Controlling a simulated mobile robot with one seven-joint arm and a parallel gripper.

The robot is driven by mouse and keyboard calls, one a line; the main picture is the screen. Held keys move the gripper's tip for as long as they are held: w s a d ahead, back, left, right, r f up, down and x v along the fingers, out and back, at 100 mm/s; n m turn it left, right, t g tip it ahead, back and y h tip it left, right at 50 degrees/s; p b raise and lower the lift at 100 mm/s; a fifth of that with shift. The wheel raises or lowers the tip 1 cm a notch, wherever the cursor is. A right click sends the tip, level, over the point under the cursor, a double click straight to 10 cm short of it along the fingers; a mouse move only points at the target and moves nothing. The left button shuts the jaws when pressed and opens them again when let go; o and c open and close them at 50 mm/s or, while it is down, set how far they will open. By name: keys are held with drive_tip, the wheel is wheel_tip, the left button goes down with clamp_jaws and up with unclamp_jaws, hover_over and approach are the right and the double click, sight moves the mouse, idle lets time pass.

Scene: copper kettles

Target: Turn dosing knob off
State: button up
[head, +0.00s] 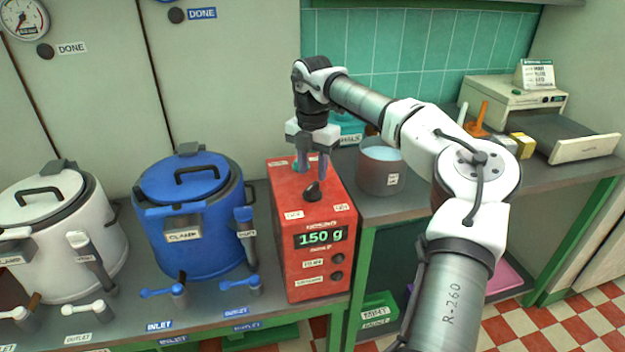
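The red dosing unit (288,236) stands on the counter right of the blue kettle. Its front display (320,238) reads 150 g. A black dosing knob (312,191) sits on its top face, with small white labels near it. Two more dark round buttons (337,266) are on its front. My gripper (312,170) points down over the top of the unit, just behind and above the black knob. Its two fingers look apart with nothing between them. Whether a fingertip touches the knob I cannot tell.
A blue kettle (190,225) and a white kettle (62,245) stand to the left, with valve handles in front. A copper-coloured pot (379,178) of light blue liquid is close on the right. A machine with a tray (580,140) stands farther right.

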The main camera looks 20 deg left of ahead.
sight(312, 185)
wheel_tip(312, 185, up, 10)
idle(0.3)
drive_tip(key=shift+f, duration=0.1)
